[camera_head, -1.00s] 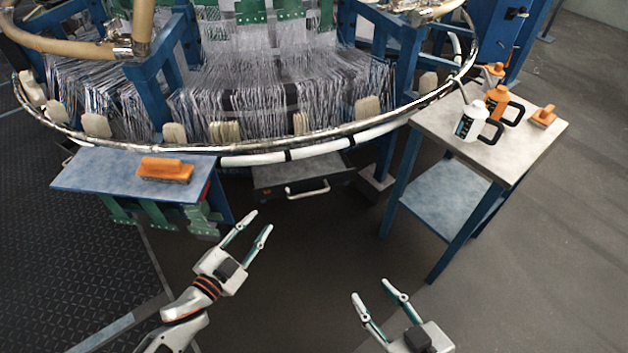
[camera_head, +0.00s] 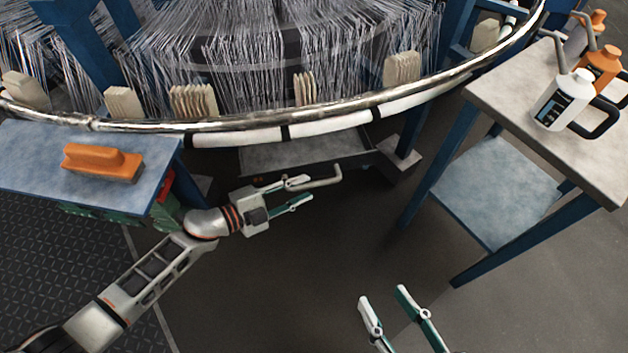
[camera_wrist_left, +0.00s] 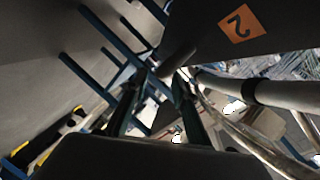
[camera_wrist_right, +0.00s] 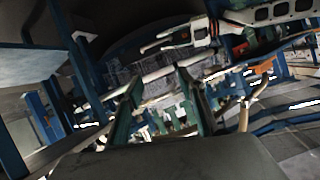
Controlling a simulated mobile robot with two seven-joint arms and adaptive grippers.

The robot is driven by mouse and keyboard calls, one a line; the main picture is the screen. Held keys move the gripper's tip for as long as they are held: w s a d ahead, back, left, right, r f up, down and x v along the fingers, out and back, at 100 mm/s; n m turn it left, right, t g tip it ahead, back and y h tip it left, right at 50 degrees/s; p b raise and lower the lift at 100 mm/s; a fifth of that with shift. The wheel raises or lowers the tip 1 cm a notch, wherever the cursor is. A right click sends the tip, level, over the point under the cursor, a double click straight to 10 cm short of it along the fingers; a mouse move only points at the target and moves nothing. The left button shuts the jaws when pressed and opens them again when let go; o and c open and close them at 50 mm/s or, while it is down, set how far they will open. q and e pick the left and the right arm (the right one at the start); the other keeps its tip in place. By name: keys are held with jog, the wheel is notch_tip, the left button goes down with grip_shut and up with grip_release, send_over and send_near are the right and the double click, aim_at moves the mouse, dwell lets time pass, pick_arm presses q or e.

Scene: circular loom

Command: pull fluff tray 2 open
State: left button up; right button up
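Fluff tray 2 (camera_head: 300,153) is a grey, drawer-like tray under the loom's ring, with a light bar handle (camera_head: 328,180) on its front. Its orange label with a "2" (camera_wrist_left: 240,22) shows in the left wrist view. My left gripper (camera_head: 306,190) is at the handle, its fingers open and apart. The upper finger overlaps the handle in the head view; I cannot tell whether they touch. My right gripper (camera_head: 383,295) is open and empty, low and away from the tray.
A blue side table (camera_head: 30,165) at left holds an orange brush (camera_head: 102,162). A table (camera_head: 520,85) at right carries bottles (camera_head: 562,98) and has a lower shelf (camera_head: 495,190). The loom's metal ring (camera_head: 300,120) runs above the tray. The floor before the tray is clear.

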aim_at(311, 185)
pick_arm(q)
jog(key=x, duration=0.3)
jog(key=shift+d+f+b, duration=0.25)
jog(key=shift+f+b, duration=0.1)
jog(key=shift+b, duration=0.05)
jog(key=shift+w+d+r, duration=0.1)
jog(key=shift+w+d, duration=0.2)
jog(key=shift+w, duration=0.05)
pick_arm(e)
jog(key=shift+s+a+f+m, duration=0.15)
jog(key=shift+a+m, duration=0.25)
jog(key=shift+a, duration=0.05)
jog(key=shift+s+a+f+m, duration=0.15)
jog(key=shift+a+m, duration=0.25)
pick_arm(q)
jog(key=shift+c, duration=0.3)
grip_shut()
